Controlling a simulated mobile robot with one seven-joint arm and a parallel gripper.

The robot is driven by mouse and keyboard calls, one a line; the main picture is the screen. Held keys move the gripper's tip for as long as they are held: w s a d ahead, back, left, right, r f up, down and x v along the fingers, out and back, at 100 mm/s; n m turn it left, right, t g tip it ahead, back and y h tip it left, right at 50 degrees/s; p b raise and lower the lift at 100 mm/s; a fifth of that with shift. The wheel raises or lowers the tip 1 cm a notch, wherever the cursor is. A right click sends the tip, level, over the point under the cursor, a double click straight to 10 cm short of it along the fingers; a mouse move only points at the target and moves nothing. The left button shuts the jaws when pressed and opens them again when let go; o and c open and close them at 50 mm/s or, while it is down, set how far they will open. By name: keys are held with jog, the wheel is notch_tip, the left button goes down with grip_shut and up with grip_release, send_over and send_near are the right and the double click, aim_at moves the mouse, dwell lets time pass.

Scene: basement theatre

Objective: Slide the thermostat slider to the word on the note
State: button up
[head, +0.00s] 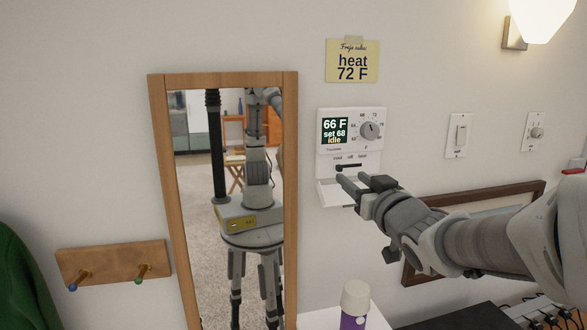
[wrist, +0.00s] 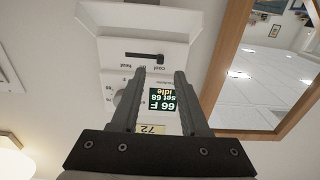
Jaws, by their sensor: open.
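The yellow note (head: 352,61) is taped to the wall and reads "heat 72 F". Below it is the white thermostat (head: 326,151), its screen showing 66 F, set 68, idle. Its slider (head: 338,167) sits in a dark slot under the words cool, off and heat. In the upside-down wrist view the slider's knob (wrist: 160,58) is at the cool end. A white flap hangs open below the slot. My gripper (head: 344,183) is open and empty, in front of the flap. In the wrist view its fingertips (wrist: 162,73) point toward the slot; contact cannot be told.
The thermostat's round dial (head: 370,130) is right of the screen. A wood-framed mirror (head: 159,180) stands to the left. A light switch (head: 459,135) and wall knob (head: 534,132) are to the right. A purple-and-white bottle (head: 354,305) stands below on a white surface.

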aim_at(341, 169)
jog(key=shift+w+a+p, duration=0.15)
jog(key=shift+w+a, duration=0.05)
jog(key=shift+w, duration=0.7)
jog(key=shift+w+a+p, duration=0.15)
jog(key=shift+w, duration=0.75)
jog(key=shift+w+a+p, duration=0.15)
jog(key=shift+w+a, duration=0.05)
jog(key=shift+w, duration=0.7)
jog(key=shift+c, duration=0.2)
grip_shut()
